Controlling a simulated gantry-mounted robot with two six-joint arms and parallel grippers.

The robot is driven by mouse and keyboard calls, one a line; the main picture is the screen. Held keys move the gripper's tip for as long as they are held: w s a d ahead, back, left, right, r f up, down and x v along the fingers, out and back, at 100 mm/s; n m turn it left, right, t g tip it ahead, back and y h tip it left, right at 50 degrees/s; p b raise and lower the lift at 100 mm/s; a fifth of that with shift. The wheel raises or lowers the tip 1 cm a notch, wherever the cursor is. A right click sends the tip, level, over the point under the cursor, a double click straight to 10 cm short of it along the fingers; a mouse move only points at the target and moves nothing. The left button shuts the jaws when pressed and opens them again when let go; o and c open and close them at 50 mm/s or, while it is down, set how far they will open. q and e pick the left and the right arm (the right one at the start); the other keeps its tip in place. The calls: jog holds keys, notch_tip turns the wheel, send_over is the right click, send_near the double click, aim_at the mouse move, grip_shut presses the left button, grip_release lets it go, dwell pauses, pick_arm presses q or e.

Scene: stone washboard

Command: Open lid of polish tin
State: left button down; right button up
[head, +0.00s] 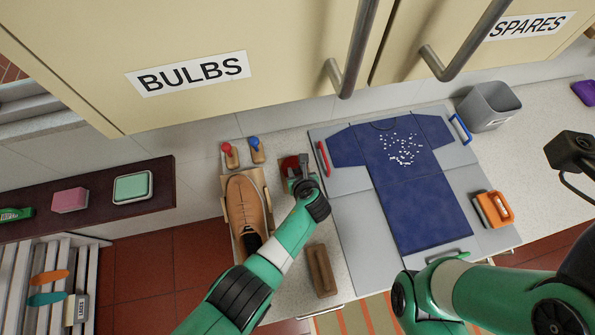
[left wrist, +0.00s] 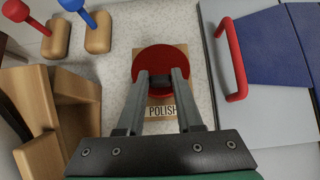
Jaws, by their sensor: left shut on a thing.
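The polish tin shows as a red round top (left wrist: 160,62) in the left wrist view, over a wooden base with a label reading POLISH (left wrist: 161,111). In the head view its red top (head: 289,163) is partly hidden by my left arm. My left gripper (left wrist: 160,80) is shut on a small dark part at the near edge of the red top; it also shows in the head view (head: 302,182). The red top looks tilted up, but I cannot tell how far it is open. The tin's inside is hidden. My right gripper is not in view.
A brown shoe (head: 247,210) on a wooden stand is left of the tin. Red-knobbed (head: 229,155) and blue-knobbed (head: 256,150) tools stand behind. A board with a red handle (head: 322,158) and blue shirt (head: 415,185) is right. A wooden brush (head: 321,270) lies in front.

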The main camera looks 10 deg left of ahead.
aim_at(295, 166)
pick_arm(q)
jog(key=shift+w+a+r, duration=0.2)
jog(key=shift+w+r, duration=0.45)
jog(key=shift+r, duration=0.35)
jog(key=shift+w+a+r, duration=0.4)
jog(key=shift+w+r, duration=0.25)
jog(key=shift+w, duration=0.15)
jog(key=c, duration=1)
grip_release()
jog(key=o, duration=0.4)
jog(key=shift+w+a, duration=0.1)
jog(key=shift+w, duration=0.15)
jog(key=shift+o, duration=0.2)
jog(key=shift+s, duration=0.15)
